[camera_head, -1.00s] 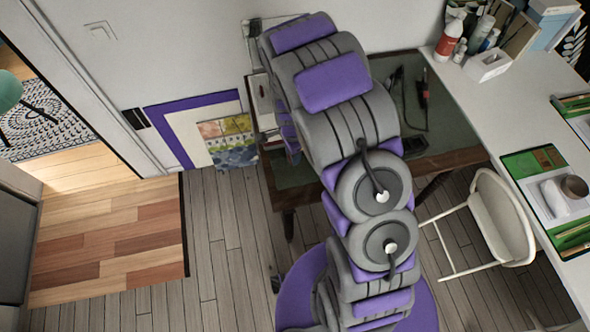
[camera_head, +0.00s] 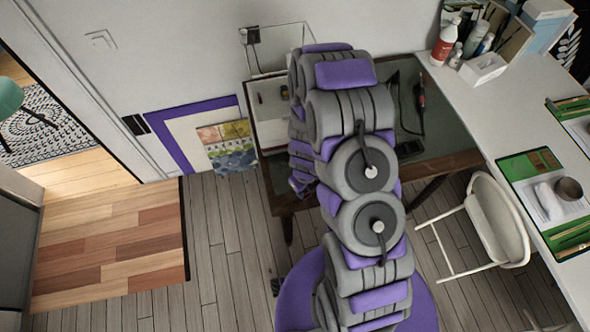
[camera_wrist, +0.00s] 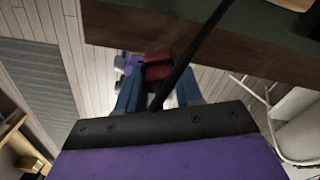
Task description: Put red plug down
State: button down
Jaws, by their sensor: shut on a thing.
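The red plug (camera_wrist: 158,72) shows dark red in the wrist view, between the two blue fingers of my gripper (camera_wrist: 157,88). The gripper is shut on it, and a black bar or cable crosses in front of part of it. The plug appears beside the brown edge of the desk (camera_wrist: 200,40), with floorboards behind it. I cannot tell whether the plug touches anything besides the fingers. In the head view my arm hides the plug, and the gripper cannot be made out clearly.
In the head view, the dark-topped desk (camera_head: 440,138) stands against the wall, with a red-and-black corded tool (camera_head: 420,95) on it. A white chair (camera_head: 497,222) and white table (camera_head: 475,105) are right. Floor (camera_head: 222,235) is open left.

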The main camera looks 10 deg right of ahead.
jog(key=w, duration=0.7)
jog(key=w+f, duration=0.1)
jog(key=w, duration=0.2)
jog(key=shift+w+a, duration=0.35)
jog(key=shift+f+b, duration=0.45)
jog(key=shift+f, duration=1.3)
jog(key=shift+f+b, duration=0.4)
jog(key=shift+f, duration=0.1)
jog(key=c, duration=0.7)
grip_release()
jog(key=shift+c, duration=0.2)
jog(key=shift+r, duration=0.1)
jog(key=shift+r+p, duration=0.6)
notch_tip(320, 180, up, 12)
jog(key=shift+p, duration=0.3)
